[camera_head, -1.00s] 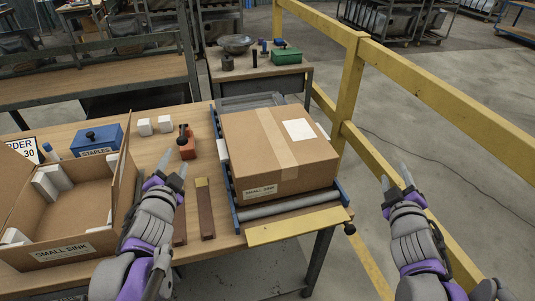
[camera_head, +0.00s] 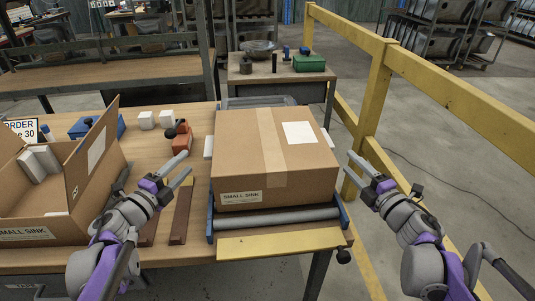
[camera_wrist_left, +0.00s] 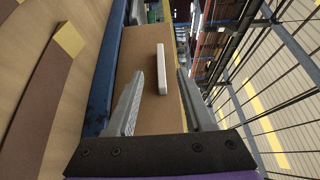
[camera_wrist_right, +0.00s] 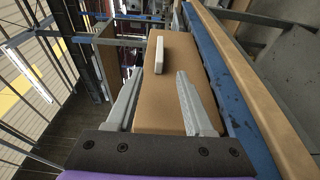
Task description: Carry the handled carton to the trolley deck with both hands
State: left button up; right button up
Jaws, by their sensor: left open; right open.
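The closed carton (camera_head: 250,155), labelled SMALL SINK, sits on the roller stand (camera_head: 275,216) at the right end of the bench. A white handle (camera_wrist_left: 162,68) stands out from its side in the left wrist view, and another handle (camera_wrist_right: 159,54) shows in the right wrist view. My left gripper (camera_head: 184,168) is open beside the carton's left side, apart from it. My right gripper (camera_head: 362,170) is open beside its right side, also apart. In both wrist views the handle lies ahead, between and beyond the fingertips. The trolley deck cannot be clearly made out.
An open carton (camera_head: 45,232) with white padding stands at the left. A blue staples box (camera_head: 92,127), white blocks (camera_head: 156,119) and an orange tool (camera_head: 181,139) lie on the bench. A yellow railing (camera_head: 369,95) runs close on the right. A smaller table (camera_head: 284,67) stands behind.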

aim_at(206, 143)
pick_arm(q)
jog(key=x, duration=1)
jog(key=shift+w+d, duration=0.1)
jog(key=shift+w, duration=0.3)
pick_arm(e)
jog(key=x, duration=1.1)
jog(key=shift+d, duration=0.1)
jog(key=shift+s, duration=0.1)
pick_arm(q)
grip_shut()
pick_arm(e)
grip_shut()
jog(key=shift+r, duration=0.1)
